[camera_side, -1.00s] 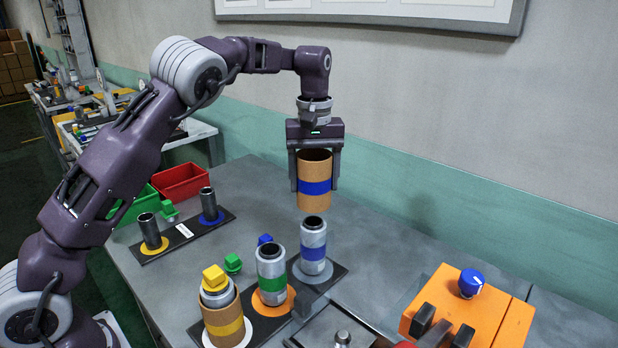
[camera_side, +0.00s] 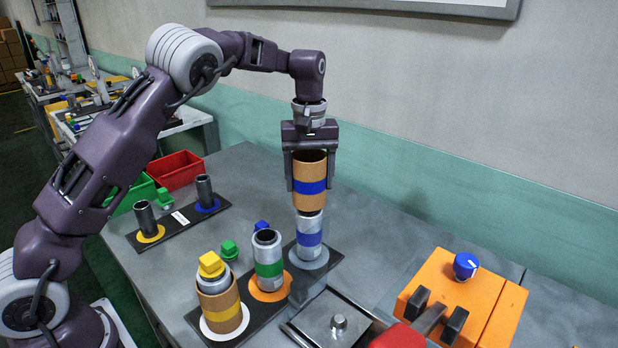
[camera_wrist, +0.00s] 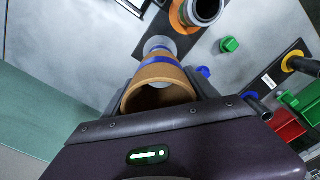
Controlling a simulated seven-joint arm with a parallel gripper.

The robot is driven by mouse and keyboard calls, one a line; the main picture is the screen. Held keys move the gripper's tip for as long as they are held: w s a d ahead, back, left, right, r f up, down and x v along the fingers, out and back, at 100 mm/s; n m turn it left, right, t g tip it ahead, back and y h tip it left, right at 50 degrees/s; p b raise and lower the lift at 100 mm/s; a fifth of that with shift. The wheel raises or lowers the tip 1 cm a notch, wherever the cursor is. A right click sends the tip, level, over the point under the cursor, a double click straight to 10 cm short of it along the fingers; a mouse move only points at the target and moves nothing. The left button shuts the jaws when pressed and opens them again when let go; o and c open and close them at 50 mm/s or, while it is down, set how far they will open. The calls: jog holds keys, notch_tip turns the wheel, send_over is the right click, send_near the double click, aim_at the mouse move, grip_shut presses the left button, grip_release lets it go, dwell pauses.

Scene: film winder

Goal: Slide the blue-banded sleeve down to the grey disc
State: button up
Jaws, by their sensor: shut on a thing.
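The blue-banded sleeve (camera_side: 310,190) is a brown cardboard-like tube with a blue stripe. My gripper (camera_side: 311,185) is shut on it, with one finger on each side, and holds it upright. Below it stands a silver cylinder with a blue band (camera_side: 309,238) on the grey disc (camera_side: 309,259). The sleeve's lower end meets or just covers the cylinder's top; I cannot tell how far it overlaps. In the wrist view the sleeve (camera_wrist: 158,78) is between the fingers, with the silver cylinder (camera_wrist: 160,44) beyond its far end.
A green-banded cylinder (camera_side: 268,258) on an orange disc and a yellow-banded sleeve (camera_side: 221,308) with a yellow cap stand to the left. An orange unit with a blue knob (camera_side: 466,266) and a metal plate (camera_side: 330,322) are at the front right. Red (camera_side: 174,171) and green bins stand behind.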

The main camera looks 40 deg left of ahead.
aim_at(309, 214)
jog(key=shift+f, duration=5)
jog(key=o, duration=1.6)
jog(key=shift+r, duration=3.55)
